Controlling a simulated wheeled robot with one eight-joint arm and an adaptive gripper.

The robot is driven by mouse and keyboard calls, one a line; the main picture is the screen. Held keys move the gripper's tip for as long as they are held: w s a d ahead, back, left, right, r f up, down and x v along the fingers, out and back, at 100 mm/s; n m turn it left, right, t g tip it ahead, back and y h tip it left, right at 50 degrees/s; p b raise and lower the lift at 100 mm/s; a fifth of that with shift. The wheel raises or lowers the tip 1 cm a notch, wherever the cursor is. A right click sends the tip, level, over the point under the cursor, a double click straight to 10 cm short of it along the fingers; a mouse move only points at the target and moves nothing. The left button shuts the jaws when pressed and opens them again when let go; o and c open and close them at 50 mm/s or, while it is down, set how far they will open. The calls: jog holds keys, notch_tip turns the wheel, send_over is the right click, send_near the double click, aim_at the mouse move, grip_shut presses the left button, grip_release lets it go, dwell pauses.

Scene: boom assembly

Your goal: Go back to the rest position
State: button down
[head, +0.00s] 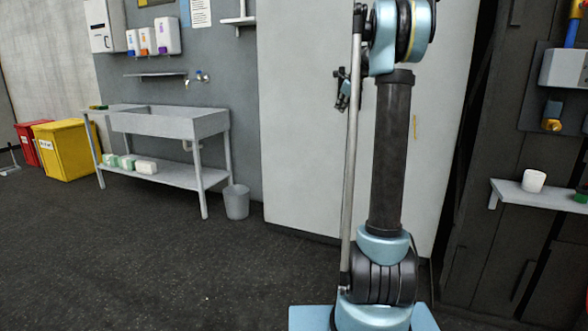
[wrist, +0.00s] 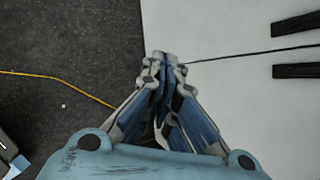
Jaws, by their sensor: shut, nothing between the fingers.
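My gripper (wrist: 163,62) points away from the wrist camera in the wrist view. Its two blue-and-grey fingers meet at the tips, and nothing shows between them. Beyond the fingertips are the dark floor on the left and a pale flat surface on the right. In the head view my arm stands upright at right of centre. A small dark part beside the arm's upper section may be the gripper, but I cannot tell.
In the head view a grey sink bench (head: 170,123) stands on the left, with a yellow bin (head: 70,150), a red bin (head: 30,140) and a grey bucket (head: 237,203). A shelf with a white cup (head: 533,181) is at right. The floor at left front is clear.

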jog(key=s+a+f+n+g, duration=0.1)
jog(key=s+f+n, duration=0.25)
jog(key=s, duration=0.65)
jog(key=s+a+f+n+g+h, duration=0.15)
jog(key=s+n, duration=0.35)
jog(key=s, duration=0.5)
jog(key=s+a+f+n+y, duration=0.15)
jog(key=s+f+n, duration=0.25)
jog(key=s, duration=0.7)
jog(key=s+f+n+g+h, duration=0.1)
jog(key=s+f+n, duration=0.5)
jog(key=s+f, duration=0.5)
jog(key=s+f+n+g+h, duration=0.1)
jog(key=s+f+n, duration=0.6)
jog(key=s, duration=1)
notch_tip(320, 180, down, 4)
jog(key=shift+s+d+r+h, duration=0.15)
jog(key=shift+s+d+h, duration=0.15)
jog(key=shift+d+h, duration=0.1)
